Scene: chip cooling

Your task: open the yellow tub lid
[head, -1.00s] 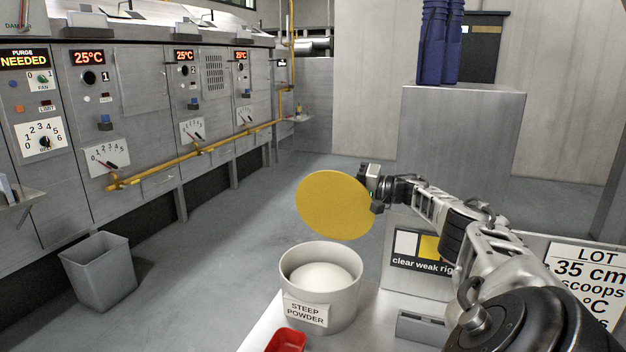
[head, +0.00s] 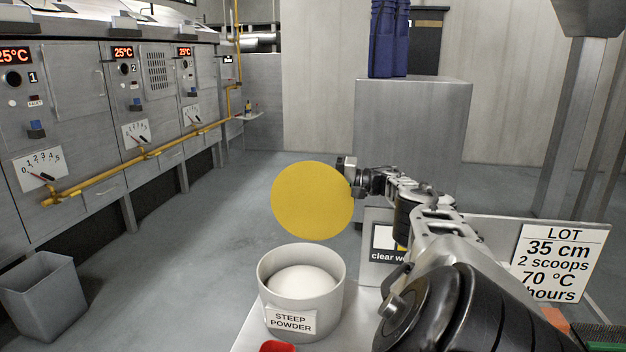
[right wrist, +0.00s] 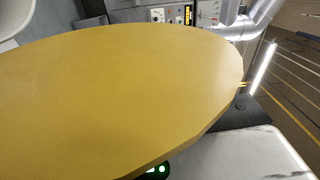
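The round yellow lid (head: 312,201) is off the tub, in the air above and beyond it, its flat face turned towards the head camera. My right gripper (head: 352,182) is at the lid's right edge and appears shut on it; the fingertips are mostly hidden. The lid fills much of the right wrist view (right wrist: 110,95). The tub (head: 274,282) is pale grey, upright and open, with white powder (head: 303,281) inside and a "STEEP POWDER" label on its front. My left gripper is not in view.
The tub stands on a light work surface (head: 350,335). A red object (head: 277,346) is at its front. A sign with a yellow patch (head: 383,250) and a "LOT" sign (head: 560,262) stand to the right. A grey bin (head: 42,297) is on the floor at left.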

